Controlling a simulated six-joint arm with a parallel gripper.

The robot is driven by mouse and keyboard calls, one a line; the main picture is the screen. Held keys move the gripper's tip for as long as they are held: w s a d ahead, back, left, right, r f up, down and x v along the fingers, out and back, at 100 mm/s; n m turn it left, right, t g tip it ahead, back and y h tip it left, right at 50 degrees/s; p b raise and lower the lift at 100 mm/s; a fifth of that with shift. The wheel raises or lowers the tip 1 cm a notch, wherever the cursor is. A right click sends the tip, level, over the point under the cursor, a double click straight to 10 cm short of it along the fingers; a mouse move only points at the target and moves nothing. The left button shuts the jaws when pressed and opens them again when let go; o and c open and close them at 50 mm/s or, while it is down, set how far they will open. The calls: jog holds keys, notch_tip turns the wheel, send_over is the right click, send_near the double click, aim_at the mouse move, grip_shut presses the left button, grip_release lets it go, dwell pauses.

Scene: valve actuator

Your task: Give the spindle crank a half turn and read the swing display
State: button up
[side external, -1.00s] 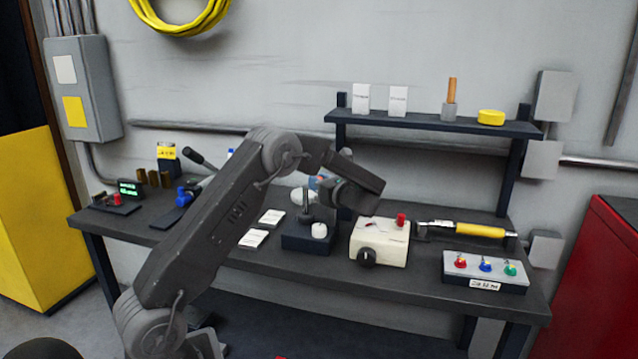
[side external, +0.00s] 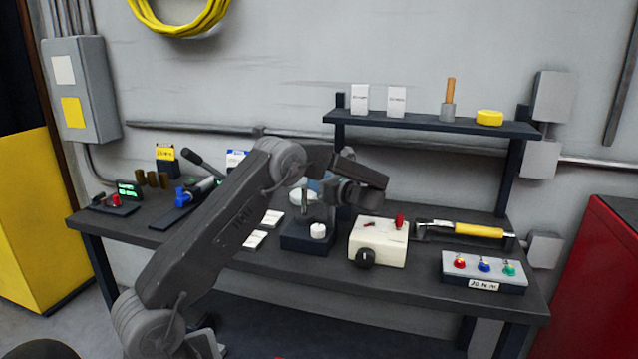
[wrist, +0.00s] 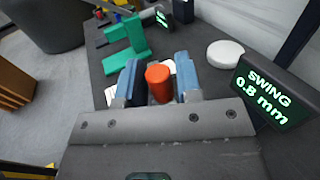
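In the wrist view, an orange-red cylinder (wrist: 158,84), apparently the crank's handle, stands between the two blue fingers of my gripper (wrist: 159,80). The fingers lie close on either side of it; I cannot tell whether both touch it. The rest of the spindle crank is hidden below my gripper. The swing display (wrist: 262,96) at the right of the wrist view is lit green and reads "SWING 0.8 mm". In the side view my wrist hangs over the back middle of the bench, and the fingertips and crank cannot be made out there.
In the wrist view, a white disc (wrist: 225,53) lies beside the display and a green part (wrist: 125,45) stands ahead.

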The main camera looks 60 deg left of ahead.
jog(key=shift+o, duration=1.3)
jog(key=shift+d, duration=0.1)
jog(key=v, duration=1.3)
jog(key=shift+w+d, duration=0.15)
jog(key=shift+d, duration=0.15)
